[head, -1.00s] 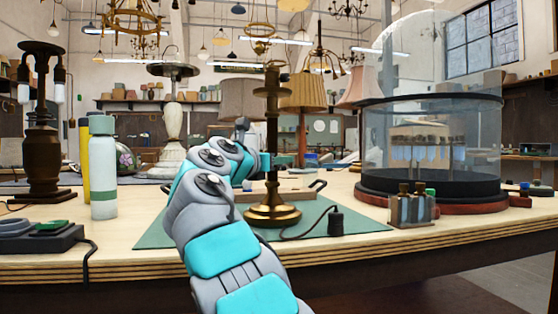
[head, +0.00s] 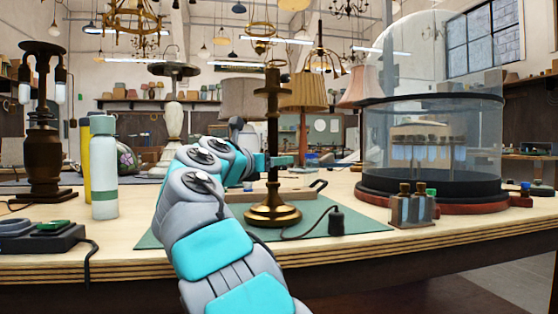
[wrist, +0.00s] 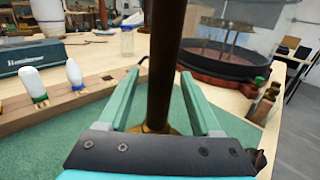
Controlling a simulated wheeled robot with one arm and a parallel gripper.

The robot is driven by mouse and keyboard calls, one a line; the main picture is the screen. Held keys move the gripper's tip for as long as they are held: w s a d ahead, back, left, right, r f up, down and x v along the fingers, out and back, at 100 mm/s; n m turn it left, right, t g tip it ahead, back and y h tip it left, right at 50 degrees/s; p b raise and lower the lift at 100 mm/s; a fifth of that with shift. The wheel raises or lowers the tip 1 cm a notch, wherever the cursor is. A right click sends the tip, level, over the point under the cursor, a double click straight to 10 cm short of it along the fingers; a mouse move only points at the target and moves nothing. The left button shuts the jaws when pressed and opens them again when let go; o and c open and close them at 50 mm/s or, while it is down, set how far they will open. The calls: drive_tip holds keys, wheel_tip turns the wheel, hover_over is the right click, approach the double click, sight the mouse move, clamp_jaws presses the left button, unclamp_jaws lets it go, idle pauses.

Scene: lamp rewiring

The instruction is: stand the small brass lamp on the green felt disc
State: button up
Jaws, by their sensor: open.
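The small brass lamp (head: 272,205) stands upright on a green mat (head: 320,216), a dark cord running from its base. It has a slim stem, a round stepped base and no shade. My gripper (head: 277,161) is at the stem, about mid-height. In the wrist view the lamp's stem (wrist: 165,65) stands between the two green fingers of my gripper (wrist: 160,85), with gaps on both sides. The gripper is open. The green mat (wrist: 60,140) also shows below the fingers. I cannot make out a separate green felt disc.
A pale bottle (head: 104,170) and a dark two-bulb lamp (head: 42,140) stand left. A wooden block with white bulbs (wrist: 40,115) lies beyond the mat.

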drive_tip(key=p+v, duration=0.1)
drive_tip(key=v, duration=0.8)
drive_tip(key=shift+s+a, duration=0.15)
drive_tip(key=shift+s, duration=0.2)
